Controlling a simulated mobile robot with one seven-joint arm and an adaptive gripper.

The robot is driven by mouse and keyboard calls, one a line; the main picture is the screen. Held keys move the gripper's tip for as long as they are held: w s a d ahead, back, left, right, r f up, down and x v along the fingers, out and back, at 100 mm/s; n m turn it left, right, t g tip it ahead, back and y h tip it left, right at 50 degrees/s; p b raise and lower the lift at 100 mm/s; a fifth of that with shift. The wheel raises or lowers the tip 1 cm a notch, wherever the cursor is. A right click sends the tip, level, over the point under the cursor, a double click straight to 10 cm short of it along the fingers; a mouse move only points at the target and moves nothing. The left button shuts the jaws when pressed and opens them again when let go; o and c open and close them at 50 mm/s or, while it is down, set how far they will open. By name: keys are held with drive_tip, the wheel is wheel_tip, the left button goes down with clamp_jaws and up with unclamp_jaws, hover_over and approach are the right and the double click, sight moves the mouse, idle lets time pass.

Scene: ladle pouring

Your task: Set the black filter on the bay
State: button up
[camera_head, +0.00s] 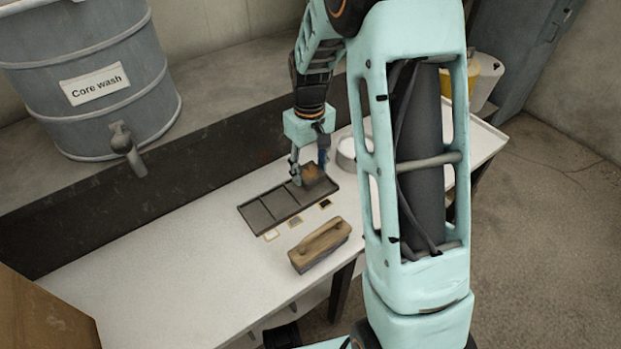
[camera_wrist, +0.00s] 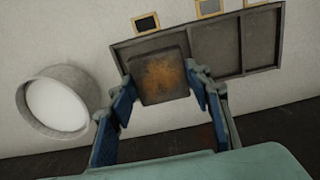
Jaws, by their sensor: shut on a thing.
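The black filter (camera_head: 318,182) is a dark block with a rusty brown patch on top. It also shows in the wrist view (camera_wrist: 160,78). My gripper (camera_head: 308,172) is shut on it, with one blue-padded finger on each side. The filter is over the right end bay of the dark tray (camera_head: 244,210), the bay beside the black-centred label (camera_head: 325,204). In the wrist view the filter covers most of that bay. The tray's other two bays (camera_wrist: 214,50) are empty. I cannot tell whether the filter touches the bay floor.
A wooden-handled block (camera_head: 320,246) lies in front of the tray. A white round dish with a grey rim (camera_wrist: 55,105) stands beside the filter's end of the tray. A grey "Core wash" barrel (camera_head: 90,80) stands behind. The table's left part (camera_head: 160,260) is clear.

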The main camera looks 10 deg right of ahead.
sight(311, 171)
drive_tip(key=shift+w+d+f+b, duration=0.15)
drive_tip(key=shift+f+b, duration=0.1)
drive_tip(key=shift+f, duration=0.7)
drive_tip(key=shift+w+d+f+b, duration=0.1)
drive_tip(key=shift+f+b, duration=0.15)
drive_tip(key=shift+f, duration=0.7)
drive_tip(key=shift+f, duration=0.1)
drive_tip(key=shift+f, duration=0.15)
drive_tip(key=o, duration=1)
wheel_tip(311, 171, up, 13)
drive_tip(key=p, duration=0.3)
drive_tip(key=shift+f, duration=0.2)
